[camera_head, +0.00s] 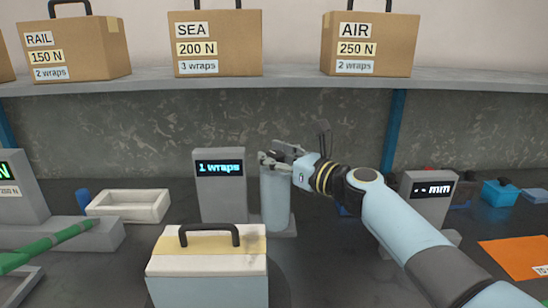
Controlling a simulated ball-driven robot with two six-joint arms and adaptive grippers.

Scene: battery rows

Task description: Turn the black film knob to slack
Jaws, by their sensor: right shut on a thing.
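My right gripper (272,157) reaches in from the right and is shut at the top of a pale grey-blue upright film roll (275,200). Its fingers close around a small dark part there, which looks like the black film knob; the fingers mostly hide it, and I cannot read its setting. The roll stands beside a grey display post (222,205) whose screen reads "1 wraps". My left gripper is not in view.
A battery box (205,285) with a black handle stands in front of the roll. A white tray (128,205) and a green lever (55,243) are at left. An "mm" display (430,200) and orange sheet (518,257) are at right. Labelled cartons (218,42) sit on the shelf.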

